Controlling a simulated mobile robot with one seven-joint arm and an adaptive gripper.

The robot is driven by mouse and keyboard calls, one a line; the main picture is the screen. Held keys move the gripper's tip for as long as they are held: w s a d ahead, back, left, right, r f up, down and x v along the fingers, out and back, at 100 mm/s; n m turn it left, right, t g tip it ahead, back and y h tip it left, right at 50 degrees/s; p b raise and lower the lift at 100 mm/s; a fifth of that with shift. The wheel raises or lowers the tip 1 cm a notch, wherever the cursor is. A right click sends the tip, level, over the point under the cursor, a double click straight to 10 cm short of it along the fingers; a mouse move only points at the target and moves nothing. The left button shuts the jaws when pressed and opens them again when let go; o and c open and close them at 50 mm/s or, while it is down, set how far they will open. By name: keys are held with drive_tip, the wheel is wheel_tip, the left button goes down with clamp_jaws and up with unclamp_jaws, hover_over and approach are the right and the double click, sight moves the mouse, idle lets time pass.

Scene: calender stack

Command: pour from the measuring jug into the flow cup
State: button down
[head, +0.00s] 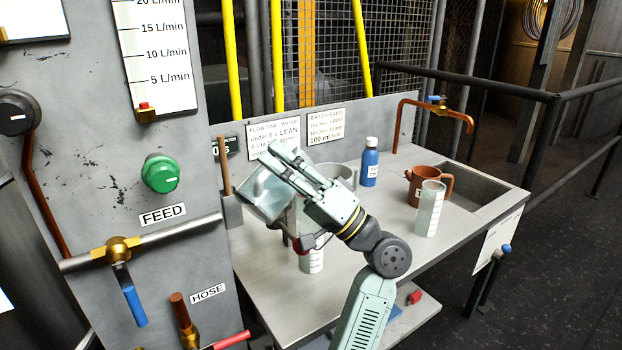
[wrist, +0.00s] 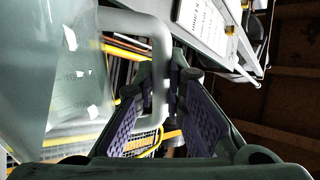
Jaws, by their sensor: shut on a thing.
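My gripper (head: 285,166) is shut on the grey handle (wrist: 160,60) of the measuring jug (head: 262,196), with a finger on either side of the handle in the wrist view. The jug is pale and see-through, tilted, and held above the left part of the bench. Its body also fills the left of the wrist view (wrist: 60,75). A round grey vessel (head: 345,172) shows partly behind my gripper; I cannot tell whether it is the flow cup. A clear graduated cylinder (head: 315,262) stands below my gripper, its upper part hidden. I cannot tell whether liquid is flowing.
A blue bottle (head: 370,165), a brown jug (head: 415,186) and another graduated cylinder (head: 431,210) stand to the right on the bench (head: 385,240). A copper tap (head: 440,108) rises by the sink (head: 475,192). The panel (head: 70,150) with valves stands close at left.

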sight(294, 141)
drive_tip(key=shift+w+d+r+m+t+p, duration=0.25)
drive_tip(key=shift+r+m+t+p, duration=0.2)
drive_tip(key=shift+m+t+p, duration=0.5)
drive_tip(key=shift+w+d+r+m+t+p, duration=0.15)
drive_tip(key=shift+w+r+m+t+p, duration=0.2)
drive_tip(key=shift+m+t+p, duration=0.55)
drive_tip(key=shift+w+d+r+m+t+h+p, duration=0.3)
drive_tip(key=shift+w+d+r+m+t+p, duration=0.15)
drive_tip(key=shift+m+t, duration=0.35)
drive_tip(key=shift+w+d+r+m+t+h+p, duration=0.3)
drive_tip(key=shift+w+m+t+p, duration=0.2)
drive_tip(key=shift+m, duration=0.35)
idle(0.9)
drive_tip(key=shift+w+d+r+m+t+h+p, duration=0.25)
drive_tip(key=shift+m+t+p, duration=0.2)
drive_tip(key=shift+m+t, duration=0.25)
drive_tip(key=shift+w+d+r+m+t+h+p, duration=0.15)
drive_tip(key=shift+m+t+h+p, duration=0.25)
drive_tip(key=shift+m+t, duration=0.25)
idle(0.7)
